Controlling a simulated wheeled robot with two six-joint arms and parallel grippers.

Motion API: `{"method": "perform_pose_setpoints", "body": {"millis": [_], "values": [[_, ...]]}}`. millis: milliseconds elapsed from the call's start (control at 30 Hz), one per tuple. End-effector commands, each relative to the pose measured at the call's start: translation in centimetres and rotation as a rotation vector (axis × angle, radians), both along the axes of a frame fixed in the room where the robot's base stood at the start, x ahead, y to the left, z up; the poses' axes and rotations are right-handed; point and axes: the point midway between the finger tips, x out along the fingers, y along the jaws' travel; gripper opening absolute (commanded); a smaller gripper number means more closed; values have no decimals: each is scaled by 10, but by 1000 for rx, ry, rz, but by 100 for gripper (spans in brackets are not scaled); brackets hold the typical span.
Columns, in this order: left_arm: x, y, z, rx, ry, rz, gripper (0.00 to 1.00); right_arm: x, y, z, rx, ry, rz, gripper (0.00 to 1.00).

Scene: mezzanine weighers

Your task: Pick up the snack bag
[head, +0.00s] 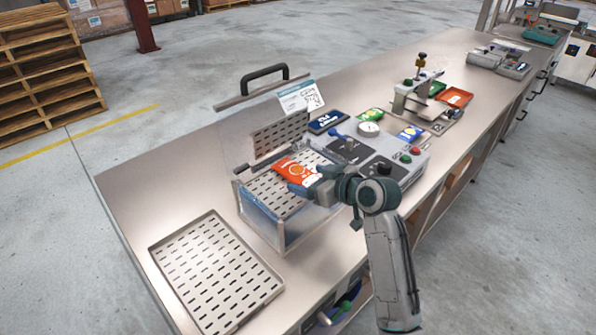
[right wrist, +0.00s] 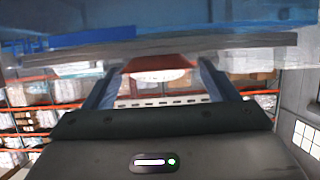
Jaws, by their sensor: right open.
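An orange snack bag (head: 293,168) lies on the slotted plate inside the open clear-walled chamber (head: 282,238) of the bench machine. My right gripper (head: 303,183) reaches in from the right, low at the near right end of the bag, and covers part of it. In the right wrist view my right gripper (right wrist: 156,85) has its two fingers apart, with a red and white shape (right wrist: 160,68), apparently the bag, beyond and between them. Contact with the bag cannot be told. My left gripper is not in view.
A dark blue packet (head: 325,121), a green packet (head: 371,114) and a blue packet (head: 410,132) lie around the machine's control panel (head: 362,153). The raised lid with handle (head: 264,77) stands behind the chamber. A slotted tray (head: 215,270) lies on the bench at front left.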

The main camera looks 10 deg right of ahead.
Motion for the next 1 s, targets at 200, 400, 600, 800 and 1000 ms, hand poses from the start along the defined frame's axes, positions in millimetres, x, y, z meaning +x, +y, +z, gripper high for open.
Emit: {"method": "perform_pose_setpoints", "body": {"millis": [200,400,600,800,1000], "values": [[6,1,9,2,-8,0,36,19,13,-8,0,0,-1,80],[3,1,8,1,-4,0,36,20,13,-10,-1,-1,-1,80],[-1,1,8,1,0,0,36,20,13,-10,-1,-1,-1,51],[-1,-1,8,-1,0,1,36,20,13,-10,-1,-1,-1,31],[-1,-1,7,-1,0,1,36,20,13,-9,-1,-2,-1,31]]}}
